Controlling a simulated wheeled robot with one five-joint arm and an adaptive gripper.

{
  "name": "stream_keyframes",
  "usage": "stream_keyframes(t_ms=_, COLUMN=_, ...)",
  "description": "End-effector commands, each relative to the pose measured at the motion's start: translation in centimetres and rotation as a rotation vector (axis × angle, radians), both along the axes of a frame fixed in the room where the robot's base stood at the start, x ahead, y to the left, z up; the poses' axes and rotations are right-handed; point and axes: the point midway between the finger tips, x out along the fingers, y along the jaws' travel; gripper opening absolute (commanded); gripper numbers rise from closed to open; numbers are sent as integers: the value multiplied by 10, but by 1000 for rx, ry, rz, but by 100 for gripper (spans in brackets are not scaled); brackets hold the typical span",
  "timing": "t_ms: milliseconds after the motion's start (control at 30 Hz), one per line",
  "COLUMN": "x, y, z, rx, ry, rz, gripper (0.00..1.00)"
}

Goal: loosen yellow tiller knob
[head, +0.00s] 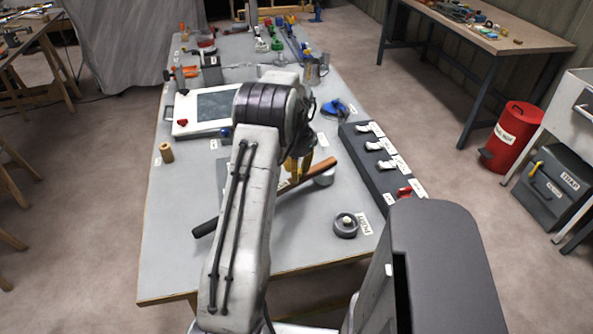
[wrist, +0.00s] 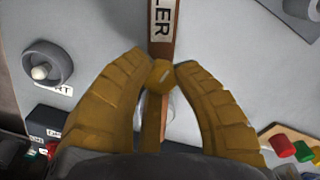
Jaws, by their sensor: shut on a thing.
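The tiller (head: 322,168) is a brown wooden bar with a black end, lying diagonally over the grey bench. In the wrist view the tiller (wrist: 161,42) runs up from the middle and carries a white label ending in "LER". The yellow knob (wrist: 160,74) sits on the tiller between the fingertips of my gripper (wrist: 161,66). My gripper is shut on the knob, with one yellow-brown finger on each side. In the head view my gripper (head: 298,167) is over the tiller, and my arm hides part of the bar; I cannot make out the knob there.
A dark switch panel (head: 378,170) lines the bench's right side. A wooden cylinder (head: 166,152) stands at left. The front left bench is clear.

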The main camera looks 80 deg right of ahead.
Motion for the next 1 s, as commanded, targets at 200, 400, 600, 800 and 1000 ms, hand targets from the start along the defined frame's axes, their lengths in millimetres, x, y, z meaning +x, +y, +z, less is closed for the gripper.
stream_keyframes(t_ms=200, x=0, y=2, z=-3, rx=8, ry=-1, rz=6, gripper=0)
stream_keyframes(t_ms=400, x=0, y=2, z=-3, rx=8, ry=-1, rz=5, gripper=0)
stream_keyframes(t_ms=600, x=0, y=1, z=-2, rx=5, ry=-1, rz=4, gripper=46)
stream_keyframes(t_ms=800, x=0, y=1, z=-1, rx=2, ry=0, rz=4, gripper=55)
stream_keyframes(t_ms=1000, x=0, y=0, z=1, rx=1, ry=0, rz=4, gripper=55)
